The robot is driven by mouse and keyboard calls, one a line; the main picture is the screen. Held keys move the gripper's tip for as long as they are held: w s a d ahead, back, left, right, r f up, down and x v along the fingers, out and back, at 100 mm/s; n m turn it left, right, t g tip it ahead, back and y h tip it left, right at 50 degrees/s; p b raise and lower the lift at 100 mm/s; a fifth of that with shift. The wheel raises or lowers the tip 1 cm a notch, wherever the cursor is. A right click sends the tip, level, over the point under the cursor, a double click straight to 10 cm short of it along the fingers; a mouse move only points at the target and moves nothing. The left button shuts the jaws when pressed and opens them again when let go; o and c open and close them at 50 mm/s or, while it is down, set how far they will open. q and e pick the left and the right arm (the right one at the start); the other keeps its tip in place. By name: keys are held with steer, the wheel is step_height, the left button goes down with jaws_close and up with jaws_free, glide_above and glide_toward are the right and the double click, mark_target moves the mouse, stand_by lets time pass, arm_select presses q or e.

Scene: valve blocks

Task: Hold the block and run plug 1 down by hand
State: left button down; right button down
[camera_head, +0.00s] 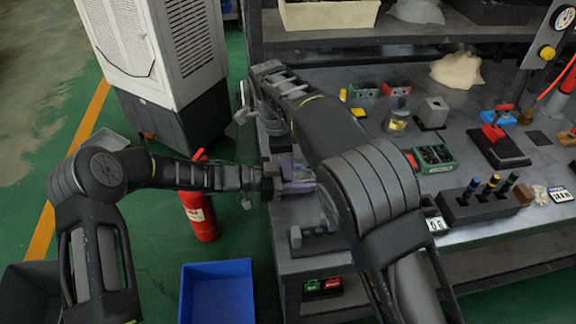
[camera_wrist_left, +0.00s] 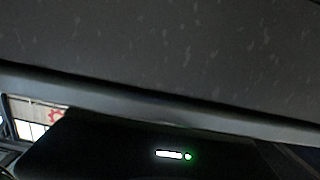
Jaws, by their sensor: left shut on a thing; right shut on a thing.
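The valve block (camera_head: 298,173) is a small purple-grey piece at the left edge of the bench. My left gripper (camera_head: 284,184) comes in level from the left and is shut on the block. My right arm reaches over the bench and bends down at its far end. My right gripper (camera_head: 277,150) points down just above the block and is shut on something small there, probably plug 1. The plug cannot be made out. In the left wrist view a large dark grey surface and a dark body with a small lit indicator fill the picture, hiding block and plug.
The grey bench (camera_head: 330,262) holds a green tray (camera_head: 433,158), a rack with several coloured-top tools (camera_head: 482,205) and a red-handled valve on a dark base (camera_head: 498,148). A red extinguisher (camera_head: 200,215), a blue bin (camera_head: 217,292) and a white cooler (camera_head: 188,45) stand on the floor at left.

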arm_select(q)
steer(key=shift+w+a, duration=0.2)
steer(key=shift+w, duration=0.05)
arm_select(e)
steer(key=shift+d+m, duration=0.15)
steer(key=shift+m, duration=0.95)
steer(key=shift+s, duration=0.1)
steer(key=shift+f, duration=0.1)
arm_select(q)
steer(key=shift+s+d, duration=0.1)
arm_select(e)
steer(key=c, duration=1.3)
jaws_free()
steer(key=shift+o, duration=0.2)
arm_select(q)
steer(key=c, duration=0.9)
jaws_free()
steer(key=shift+d+r, duration=0.1)
arm_select(e)
steer(key=shift+a, duration=0.2)
arm_select(q)
steer(key=shift+o, duration=1.3)
steer(key=shift+s+d, duration=0.1)
arm_select(e)
steer(key=shift+a, duration=0.1)
